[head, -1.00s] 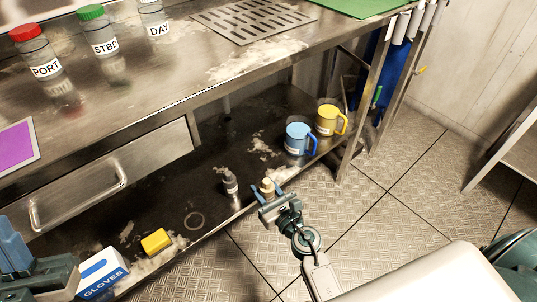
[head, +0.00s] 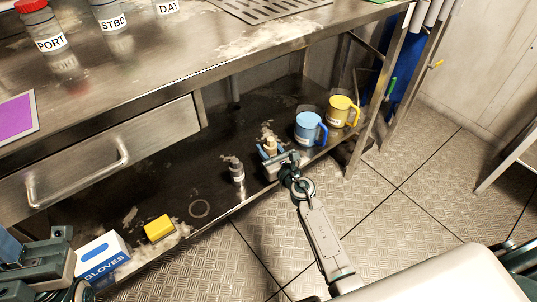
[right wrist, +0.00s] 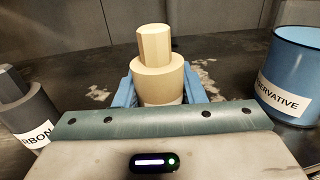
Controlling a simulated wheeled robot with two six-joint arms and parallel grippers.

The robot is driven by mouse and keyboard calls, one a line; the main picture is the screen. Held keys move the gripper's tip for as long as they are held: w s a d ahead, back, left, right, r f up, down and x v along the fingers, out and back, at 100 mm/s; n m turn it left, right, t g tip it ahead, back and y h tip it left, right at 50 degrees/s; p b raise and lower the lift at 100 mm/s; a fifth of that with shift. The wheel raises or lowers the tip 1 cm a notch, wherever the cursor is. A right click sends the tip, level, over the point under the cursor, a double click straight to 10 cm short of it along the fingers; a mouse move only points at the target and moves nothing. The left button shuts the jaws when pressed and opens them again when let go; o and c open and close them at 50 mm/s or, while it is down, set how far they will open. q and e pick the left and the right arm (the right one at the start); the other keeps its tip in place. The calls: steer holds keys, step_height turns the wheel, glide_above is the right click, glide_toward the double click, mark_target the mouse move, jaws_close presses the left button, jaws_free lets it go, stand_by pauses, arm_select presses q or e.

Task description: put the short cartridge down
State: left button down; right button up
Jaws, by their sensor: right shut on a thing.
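The short cartridge (head: 271,146) is cream-coloured and upright, with a narrower neck on a wider body. My right gripper (head: 268,154) is shut on it over the lower shelf. In the right wrist view the cartridge (right wrist: 160,78) stands between the two blue fingers of the gripper (right wrist: 160,97). Its base is hidden, so I cannot tell whether it touches the shelf. My left gripper (head: 10,246) is partly cut off at the lower left of the head view, and its opening cannot be made out.
A dark grey cartridge (head: 237,173) stands left of the held one. A blue mug (head: 308,128) and a yellow mug (head: 340,110) stand to the right. A yellow block (head: 158,228) and a gloves box (head: 102,258) lie farther left. The bench top (head: 150,92) overhangs the shelf (head: 185,180).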

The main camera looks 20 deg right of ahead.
steer(key=shift+f, duration=0.6)
steer(key=shift+r, duration=0.15)
steer(key=o, duration=1.1)
steer(key=shift+c, duration=0.2)
